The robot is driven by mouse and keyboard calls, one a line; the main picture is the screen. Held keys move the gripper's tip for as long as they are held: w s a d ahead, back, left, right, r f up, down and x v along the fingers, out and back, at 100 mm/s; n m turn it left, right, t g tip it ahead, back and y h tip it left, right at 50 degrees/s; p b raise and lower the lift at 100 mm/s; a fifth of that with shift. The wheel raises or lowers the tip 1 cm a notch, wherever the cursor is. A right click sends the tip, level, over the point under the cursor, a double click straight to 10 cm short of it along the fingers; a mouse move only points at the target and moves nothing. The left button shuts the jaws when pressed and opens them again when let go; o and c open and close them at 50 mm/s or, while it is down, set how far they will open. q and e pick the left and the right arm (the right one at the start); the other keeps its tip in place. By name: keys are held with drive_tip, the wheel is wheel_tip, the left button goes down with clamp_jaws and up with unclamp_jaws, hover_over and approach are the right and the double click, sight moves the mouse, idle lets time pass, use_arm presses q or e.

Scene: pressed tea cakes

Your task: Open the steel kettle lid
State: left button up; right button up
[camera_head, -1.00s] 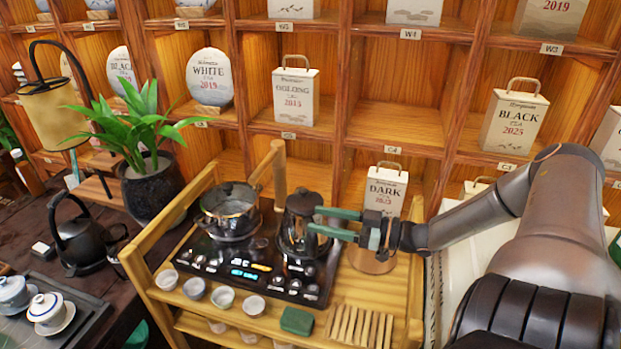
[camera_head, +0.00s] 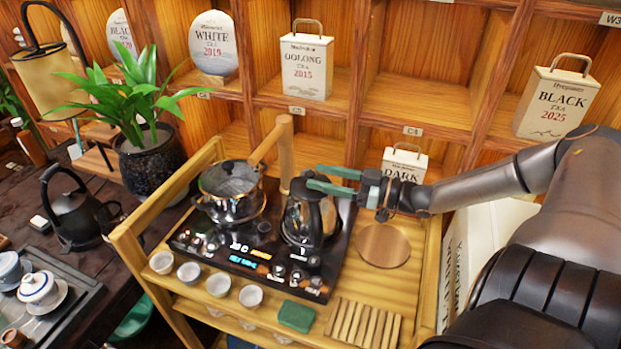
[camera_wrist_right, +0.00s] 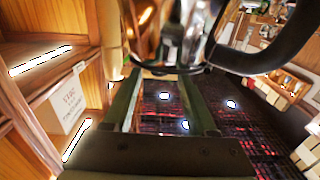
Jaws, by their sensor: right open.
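The steel kettle (camera_head: 303,222) stands on the right side of the black hob panel on the wooden cart. Its shiny body also shows at the top of the right wrist view (camera_wrist_right: 172,25), with its black handle (camera_wrist_right: 270,52) to the right. My left gripper is not in view.
A glass-looking pot (camera_head: 230,190) stands left of the kettle. Several small cups (camera_head: 218,284), a green block (camera_head: 297,317) and a slatted wooden rack (camera_head: 363,322) line the cart's front. A round wooden board (camera_head: 383,246) lies right of the kettle. Shelves with tea boxes rise behind.

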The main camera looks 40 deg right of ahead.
sight(310, 173)
drive_tip(key=shift+b+x, duration=0.65)
drive_tip(key=shift+x, duration=0.55)
drive_tip(key=shift+w+a, duration=0.2)
drive_tip(key=shift+w, duration=0.3)
drive_tip(key=shift+c, duration=0.4)
clamp_jaws()
